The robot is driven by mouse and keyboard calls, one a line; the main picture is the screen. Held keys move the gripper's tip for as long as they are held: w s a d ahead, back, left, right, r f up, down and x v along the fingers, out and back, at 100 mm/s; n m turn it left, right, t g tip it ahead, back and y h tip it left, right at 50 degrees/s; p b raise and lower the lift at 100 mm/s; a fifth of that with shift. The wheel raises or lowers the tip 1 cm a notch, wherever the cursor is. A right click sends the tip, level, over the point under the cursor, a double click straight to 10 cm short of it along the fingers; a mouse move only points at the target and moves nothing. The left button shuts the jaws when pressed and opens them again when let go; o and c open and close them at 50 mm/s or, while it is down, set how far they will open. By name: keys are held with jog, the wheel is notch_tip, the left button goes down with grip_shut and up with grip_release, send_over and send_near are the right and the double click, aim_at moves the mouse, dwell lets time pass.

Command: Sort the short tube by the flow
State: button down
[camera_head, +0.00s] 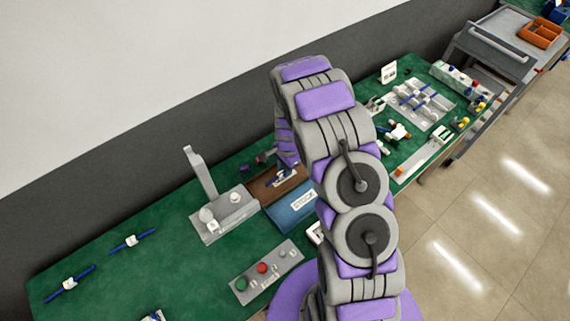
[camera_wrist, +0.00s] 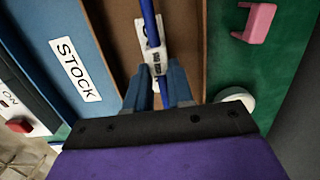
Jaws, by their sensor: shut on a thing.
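A blue tube with a white printed tag (camera_wrist: 150,35) is between the fingers of my gripper (camera_wrist: 158,88) in the wrist view. The gripper is shut on it, and the fingers hide part of the tube. The tube and fingers are over the brown tray (camera_wrist: 112,35); I cannot tell whether the tube touches its floor. In the head view the tagged tube (camera_head: 281,178) shows small at the brown tray (camera_head: 262,194), beside my arm. A blue tray labelled STOCK (camera_wrist: 62,30) adjoins the brown one; it also shows in the head view (camera_head: 296,213).
A grey fixture with an upright post (camera_head: 222,212) stands left of the trays. A button box (camera_head: 264,270) lies in front. Tagged blue tubes lie at left (camera_head: 132,241). A rack of tubes (camera_head: 420,106) sits at the far right. A pink piece (camera_wrist: 257,22) is beside the brown tray.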

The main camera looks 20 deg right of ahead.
jog(key=shift+d+f, duration=0.2)
jog(key=shift+d, duration=0.5)
jog(key=c, duration=1.4)
grip_release()
jog(key=o, duration=0.5)
jog(key=shift+a, duration=0.55)
jog(key=shift+d, duration=0.1)
jog(key=shift+d+r, duration=0.2)
notch_tip(320, 180, up, 17)
jog(key=p, duration=0.2)
jog(key=shift+w+d, duration=0.35)
jog(key=shift+d, duration=0.1)
jog(key=shift+f, duration=0.15)
